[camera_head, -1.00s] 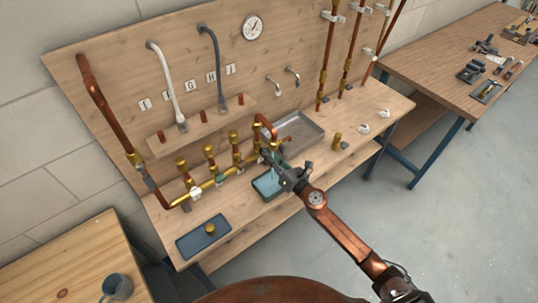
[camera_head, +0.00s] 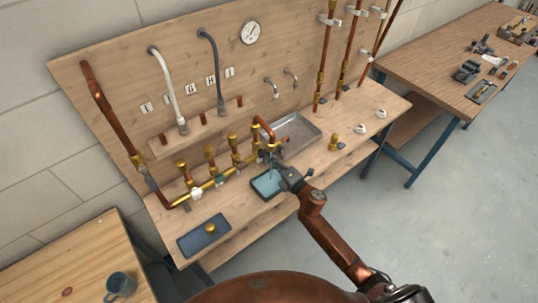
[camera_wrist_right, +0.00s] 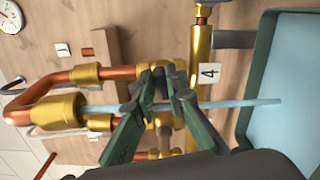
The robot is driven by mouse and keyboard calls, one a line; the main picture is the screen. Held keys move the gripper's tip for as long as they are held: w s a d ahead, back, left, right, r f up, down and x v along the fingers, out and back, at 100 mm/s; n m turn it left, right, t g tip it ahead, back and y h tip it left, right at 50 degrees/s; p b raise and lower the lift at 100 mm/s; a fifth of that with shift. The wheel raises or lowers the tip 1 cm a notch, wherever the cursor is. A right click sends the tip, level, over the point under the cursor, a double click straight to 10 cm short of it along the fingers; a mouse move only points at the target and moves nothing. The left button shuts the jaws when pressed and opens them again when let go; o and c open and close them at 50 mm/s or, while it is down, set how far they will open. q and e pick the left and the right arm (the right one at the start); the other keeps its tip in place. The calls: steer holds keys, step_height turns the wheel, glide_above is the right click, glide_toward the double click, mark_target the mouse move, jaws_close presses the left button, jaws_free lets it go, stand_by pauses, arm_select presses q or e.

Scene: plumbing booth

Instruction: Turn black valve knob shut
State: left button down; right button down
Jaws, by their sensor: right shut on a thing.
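My right gripper (camera_head: 272,158) is at the right end of the brass and copper pipe run (camera_head: 225,177) on the bench. A thin blue water stream (camera_wrist_right: 235,104) runs from the copper outlet pipe (camera_wrist_right: 30,105) past the fingers to the teal tray (camera_wrist_right: 250,95). The tray (camera_head: 254,190) holds blue water below the gripper. My left gripper is not in view.
A grey metal basin (camera_head: 316,132) sits behind the gripper. A blue tray (camera_head: 190,250) with a brass fitting lies at the front left. Brass valves (camera_head: 210,155) rise from the pipe close by. Loose fittings (camera_head: 334,141) lie to the right.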

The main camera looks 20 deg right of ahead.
steer(key=shift+f+m+p, duration=0.1)
steer(key=shift+m+p, duration=0.35)
steer(key=shift+m, duration=0.65)
steer(key=c, duration=1.9)
jaws_free()
steer(key=shift+c, duration=0.2)
steer(key=v, duration=1.2)
